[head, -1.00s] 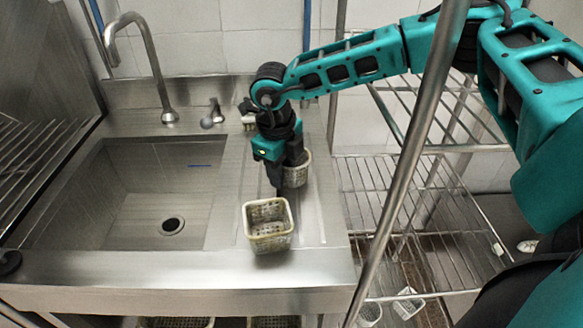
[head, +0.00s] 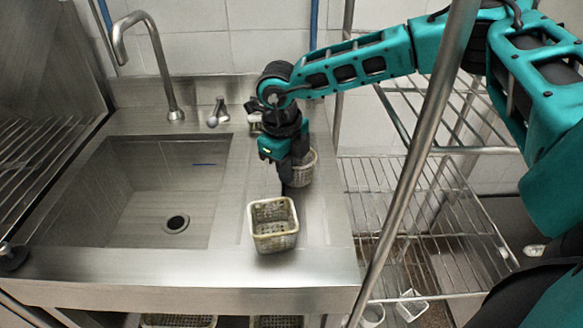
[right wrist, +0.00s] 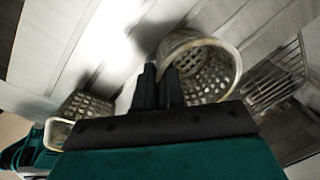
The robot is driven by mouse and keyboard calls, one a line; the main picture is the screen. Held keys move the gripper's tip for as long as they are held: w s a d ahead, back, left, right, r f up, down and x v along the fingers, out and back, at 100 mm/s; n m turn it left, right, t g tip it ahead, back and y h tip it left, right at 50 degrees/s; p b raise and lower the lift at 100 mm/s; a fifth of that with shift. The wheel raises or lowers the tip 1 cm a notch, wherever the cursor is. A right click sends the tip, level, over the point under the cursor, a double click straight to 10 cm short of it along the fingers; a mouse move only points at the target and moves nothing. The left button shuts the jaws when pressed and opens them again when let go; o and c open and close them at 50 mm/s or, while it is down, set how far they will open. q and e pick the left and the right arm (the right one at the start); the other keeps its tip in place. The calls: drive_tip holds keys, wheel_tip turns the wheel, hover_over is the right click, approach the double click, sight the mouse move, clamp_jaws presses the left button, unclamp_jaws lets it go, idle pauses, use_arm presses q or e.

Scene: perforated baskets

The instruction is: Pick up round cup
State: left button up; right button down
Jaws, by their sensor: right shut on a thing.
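The round cup (head: 304,170), a pale perforated round basket, stands on the steel counter right of the sink, partly hidden behind my right gripper in the head view. My right gripper (head: 286,186) points down at its near left side and is shut on its wall. In the right wrist view the fingers (right wrist: 159,88) are close together at the rim of the round cup (right wrist: 212,72), whose open mouth and holes show. My left gripper is not in view.
A square perforated basket (head: 273,226) stands on the counter in front of the gripper. The sink (head: 150,195) with its faucet (head: 160,70) lies to the left. A metal post (head: 415,150) and wire shelves (head: 420,200) are to the right.

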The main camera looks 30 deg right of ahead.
wheel_tip(320, 180, up, 20)
drive_tip(key=p, duration=0.1)
drive_tip(key=shift+r, duration=0.1)
